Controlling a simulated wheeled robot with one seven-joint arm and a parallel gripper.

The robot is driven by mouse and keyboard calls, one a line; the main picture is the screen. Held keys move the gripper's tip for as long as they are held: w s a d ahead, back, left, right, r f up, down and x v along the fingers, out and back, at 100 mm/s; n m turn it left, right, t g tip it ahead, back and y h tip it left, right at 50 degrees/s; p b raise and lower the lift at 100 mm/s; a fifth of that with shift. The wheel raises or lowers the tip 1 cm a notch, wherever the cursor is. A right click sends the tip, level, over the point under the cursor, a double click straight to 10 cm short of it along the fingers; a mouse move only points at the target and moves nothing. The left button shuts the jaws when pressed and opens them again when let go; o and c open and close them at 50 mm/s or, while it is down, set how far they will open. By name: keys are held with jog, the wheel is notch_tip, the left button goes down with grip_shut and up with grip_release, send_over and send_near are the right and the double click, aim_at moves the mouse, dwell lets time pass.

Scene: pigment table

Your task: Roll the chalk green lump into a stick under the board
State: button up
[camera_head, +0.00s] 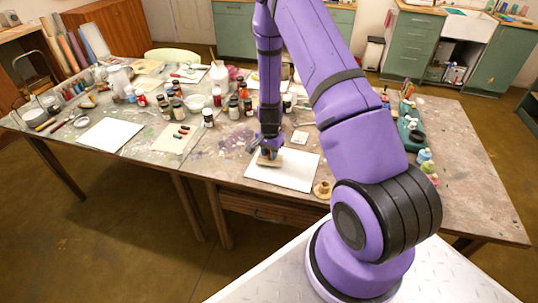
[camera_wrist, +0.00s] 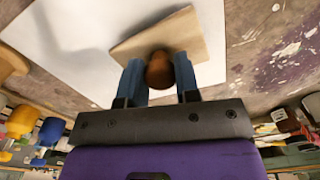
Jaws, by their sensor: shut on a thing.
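My gripper (camera_head: 269,151) points down over a white sheet (camera_head: 300,178) near the front edge of the table. It is shut on the brown knob of a wooden board (camera_head: 268,162). In the wrist view the knob (camera_wrist: 160,72) sits between my two blue fingers, and the board (camera_wrist: 180,38) lies flat over the white sheet (camera_wrist: 80,50), turned at an angle to it. I cannot tell whether the board touches the sheet. The chalk green lump is not visible; the board may hide it.
Many paint jars (camera_head: 235,108) stand behind and left of my gripper. A small wooden object (camera_head: 322,189) sits at the sheet's right corner. A card with small coloured sticks (camera_head: 180,136) lies to the left. A green rack (camera_head: 410,128) and bottles (camera_head: 427,167) stand at the right.

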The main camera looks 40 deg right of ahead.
jog(key=shift+s+a, duration=0.85)
jog(key=shift+a, duration=0.2)
jog(key=shift+r, duration=0.1)
notch_tip(320, 180, up, 8)
dwell(1.1)
dwell(0.4)
